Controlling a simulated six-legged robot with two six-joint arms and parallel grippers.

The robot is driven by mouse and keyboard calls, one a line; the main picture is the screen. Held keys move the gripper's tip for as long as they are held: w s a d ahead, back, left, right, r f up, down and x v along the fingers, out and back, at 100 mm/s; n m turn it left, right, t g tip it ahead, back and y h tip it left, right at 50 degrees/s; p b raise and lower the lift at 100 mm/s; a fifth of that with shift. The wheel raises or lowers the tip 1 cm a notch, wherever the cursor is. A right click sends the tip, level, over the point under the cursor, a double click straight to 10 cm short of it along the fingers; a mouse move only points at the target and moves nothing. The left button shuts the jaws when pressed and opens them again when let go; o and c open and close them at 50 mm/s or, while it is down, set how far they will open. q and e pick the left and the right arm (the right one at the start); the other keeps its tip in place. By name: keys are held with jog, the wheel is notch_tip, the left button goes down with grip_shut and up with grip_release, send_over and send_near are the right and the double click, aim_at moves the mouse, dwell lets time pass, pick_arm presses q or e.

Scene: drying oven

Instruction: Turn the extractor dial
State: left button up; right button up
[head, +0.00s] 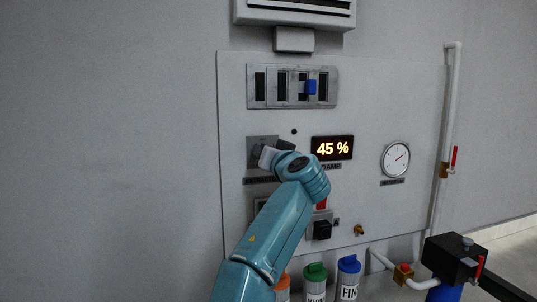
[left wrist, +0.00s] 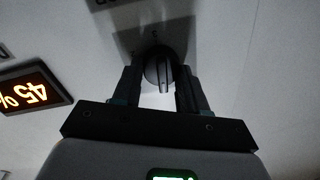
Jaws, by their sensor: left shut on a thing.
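The extractor dial (left wrist: 160,72) is a dark round knob with a raised grip bar, on a grey plate (head: 262,141) at the left of the wall panel. In the head view the dial is mostly hidden by my left gripper (head: 262,156), which reaches it from below right. In the left wrist view my left gripper (left wrist: 160,82) has one finger on each side of the dial and is shut on it. The lit display (head: 332,148) right of the dial reads 45 %. My right gripper is not in view.
A slotted plate with a blue slider (head: 311,87) is above. A round gauge (head: 396,159), red switch (head: 321,204) and black knob (head: 322,230) share the panel. Labelled bottles (head: 315,272) stand below. A pipe (head: 448,120) and black box (head: 455,257) are at right.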

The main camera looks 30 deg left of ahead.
pick_arm(q)
jog(key=shift+f+n, duration=0.1)
jog(key=shift+n, duration=0.5)
jog(key=o, duration=1.1)
jog(key=shift+c, duration=0.2)
jog(key=b+v, duration=0.9)
jog(key=v, duration=0.7)
jog(key=shift+d, duration=0.15)
jog(key=shift+s+d, duration=0.1)
jog(key=shift+s, duration=0.05)
